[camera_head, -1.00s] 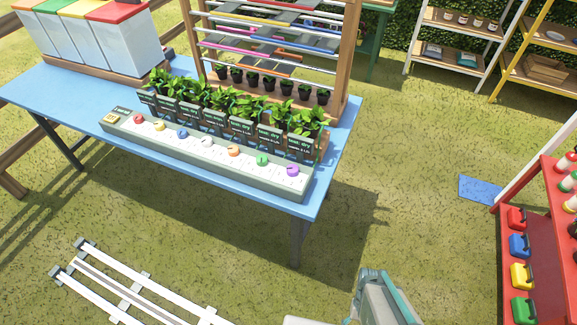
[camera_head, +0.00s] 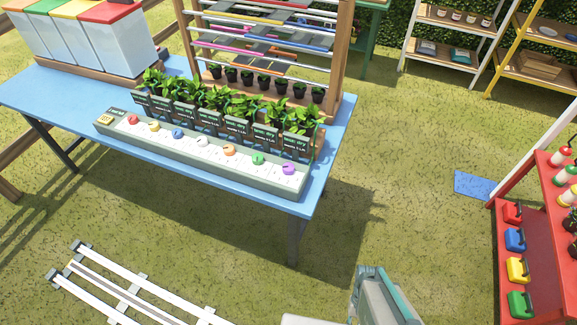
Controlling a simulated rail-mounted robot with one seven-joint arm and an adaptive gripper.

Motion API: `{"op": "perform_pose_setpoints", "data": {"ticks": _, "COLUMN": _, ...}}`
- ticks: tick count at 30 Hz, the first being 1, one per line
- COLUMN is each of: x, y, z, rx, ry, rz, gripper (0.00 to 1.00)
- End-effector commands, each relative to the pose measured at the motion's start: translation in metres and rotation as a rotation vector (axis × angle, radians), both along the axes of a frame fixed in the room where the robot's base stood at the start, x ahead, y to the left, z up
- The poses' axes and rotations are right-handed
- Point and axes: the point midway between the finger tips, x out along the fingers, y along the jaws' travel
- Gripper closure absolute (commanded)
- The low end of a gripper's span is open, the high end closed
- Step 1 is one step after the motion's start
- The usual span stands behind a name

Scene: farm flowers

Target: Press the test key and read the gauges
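A long grey-green panel (camera_head: 190,158) lies along the front of the blue table. A yellow key (camera_head: 104,119) sits at its left end, with a small dark label behind it. Several coloured knobs run along the panel, from a red one (camera_head: 132,119) to a purple one (camera_head: 288,168). Behind them stands a row of small dark gauge displays, the rightmost (camera_head: 295,145) in front of a leafy plant (camera_head: 304,118). Their text is too small to read now. My gripper is not in view; only part of my arm shows at the bottom.
The blue table (camera_head: 330,130) also carries white bins with coloured lids (camera_head: 110,14) and a wooden rack (camera_head: 341,60) with black pots. White rails (camera_head: 150,275) lie on the grass at lower left. A red stand (camera_head: 540,240) is at right. Grass between is clear.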

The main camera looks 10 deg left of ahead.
Motion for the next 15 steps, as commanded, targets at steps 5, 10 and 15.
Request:
{"op": "perform_pose_setpoints", "data": {"ticks": 5, "x": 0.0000, "y": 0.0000, "z": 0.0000, "rx": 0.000, "ry": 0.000, "rz": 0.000, "gripper": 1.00}}
{"op": "perform_pose_setpoints", "data": {"ticks": 10, "x": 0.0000, "y": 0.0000, "z": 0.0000, "rx": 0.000, "ry": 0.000, "rz": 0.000, "gripper": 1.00}}
{"op": "perform_pose_setpoints", "data": {"ticks": 15, "x": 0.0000, "y": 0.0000, "z": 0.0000, "rx": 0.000, "ry": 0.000, "rz": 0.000, "gripper": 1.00}}
